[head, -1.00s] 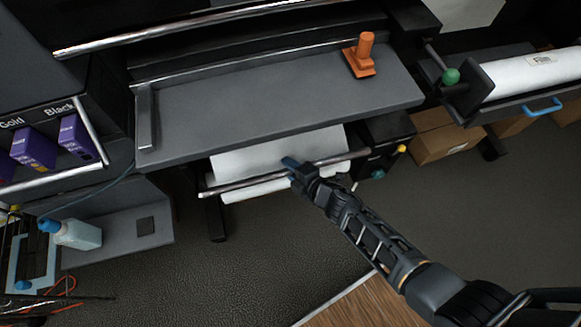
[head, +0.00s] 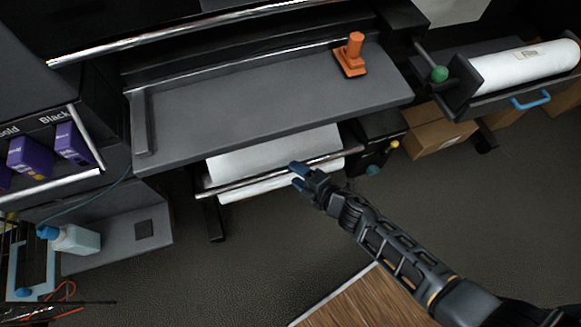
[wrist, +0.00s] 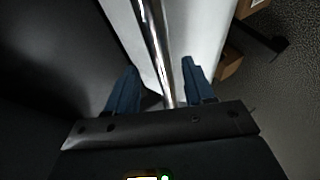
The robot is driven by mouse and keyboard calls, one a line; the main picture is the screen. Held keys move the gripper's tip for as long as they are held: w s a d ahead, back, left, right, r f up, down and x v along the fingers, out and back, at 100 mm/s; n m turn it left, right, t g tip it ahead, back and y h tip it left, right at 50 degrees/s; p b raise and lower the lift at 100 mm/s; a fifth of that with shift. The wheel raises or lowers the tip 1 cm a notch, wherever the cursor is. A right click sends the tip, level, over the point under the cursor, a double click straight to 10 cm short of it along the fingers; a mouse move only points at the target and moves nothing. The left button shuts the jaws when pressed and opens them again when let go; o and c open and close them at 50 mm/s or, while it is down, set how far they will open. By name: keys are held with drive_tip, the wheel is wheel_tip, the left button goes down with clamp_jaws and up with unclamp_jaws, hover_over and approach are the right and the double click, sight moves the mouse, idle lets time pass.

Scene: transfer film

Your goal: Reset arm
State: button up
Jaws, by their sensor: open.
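My gripper (head: 297,175) is in front of the printer's lower bar, below the grey shelf, in the head view. Its two blue fingers are spread apart with nothing seen held. In the wrist view my gripper (wrist: 158,88) shows a finger on each side of the picture of the metal bar (wrist: 154,40). White sheet material (wrist: 196,30) lies beyond. The same bar (head: 240,184) runs across the white sheet (head: 270,155) in the head view. I cannot tell whether the fingers touch the bar.
The grey printer shelf (head: 270,100) overhangs the bar and carries an orange tool (head: 352,57). A film roll (head: 525,67) lies in a holder at the right. Purple cartridges (head: 72,143) and a bottle (head: 75,238) are at the left. The dark floor (head: 260,260) in front is open.

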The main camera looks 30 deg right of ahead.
drive_tip(key=shift+v, duration=0.8)
drive_tip(key=s+d+r+m+t, duration=0.15)
drive_tip(key=s+r+m, duration=0.65)
drive_tip(key=s+r, duration=0.8)
drive_tip(key=s+a+r+m+h, duration=0.1)
drive_tip(key=s+r+m, duration=0.4)
drive_tip(key=r, duration=0.4)
drive_tip(key=s+r+m+h, duration=0.1)
drive_tip(key=s+r+m, duration=0.3)
drive_tip(key=r, duration=0.6)
drive_tip(key=shift+s+a+m, duration=0.4)
drive_tip(key=shift+s, duration=0.75)
